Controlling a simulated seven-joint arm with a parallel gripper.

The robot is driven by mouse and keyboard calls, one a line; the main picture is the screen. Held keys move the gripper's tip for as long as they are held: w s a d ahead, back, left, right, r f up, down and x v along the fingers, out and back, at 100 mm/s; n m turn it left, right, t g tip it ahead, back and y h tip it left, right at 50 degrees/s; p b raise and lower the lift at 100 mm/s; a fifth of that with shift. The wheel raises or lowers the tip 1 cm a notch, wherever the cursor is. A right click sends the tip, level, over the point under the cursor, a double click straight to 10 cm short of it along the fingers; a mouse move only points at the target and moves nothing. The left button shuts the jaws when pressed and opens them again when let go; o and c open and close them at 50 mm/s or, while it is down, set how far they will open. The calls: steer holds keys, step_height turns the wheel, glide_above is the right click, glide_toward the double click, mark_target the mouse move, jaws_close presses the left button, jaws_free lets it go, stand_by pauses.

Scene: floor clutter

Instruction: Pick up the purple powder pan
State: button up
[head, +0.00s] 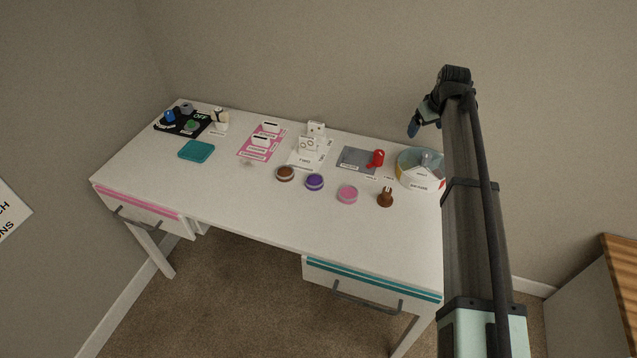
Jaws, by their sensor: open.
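The purple powder pan (314,182) is a small round dish lying on the white desk (220,180), near the middle of its front edge. A brown pan (285,174) lies just left of it and a pink pan (347,194) lies to its right. My gripper (414,129) is raised at the right, near the back of the desk and apart from the purple pan. It is open; nothing shows held in it.
A red object (376,158) and a round divided container (421,170) are at the right. A teal case (196,151) lies left. The front left desktop is clear.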

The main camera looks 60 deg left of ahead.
steer(key=s+a+n+g+h, duration=0.1)
steer(key=s+a, duration=0.3)
steer(key=s, duration=0.5)
steer(key=s+a+n+h, duration=0.1)
steer(key=s+a+n, duration=0.15)
steer(key=s, duration=0.65)
steer(key=n+h, duration=0.1)
steer(key=h, duration=0.1)
glide_above(314, 181)
steer(key=shift+g, duration=0.4)
steer(key=f, duration=1)
steer(key=shift+w+a+f, duration=0.15)
steer(key=shift+w, duration=0.2)
steer(key=shift+s+f, duration=0.15)
steer(key=shift+f, duration=1.15)
steer(key=shift+s+f, duration=0.1)
steer(key=shift+f, duration=1.15)
steer(key=c, duration=1.1)
steer(key=shift+r, duration=5.05)
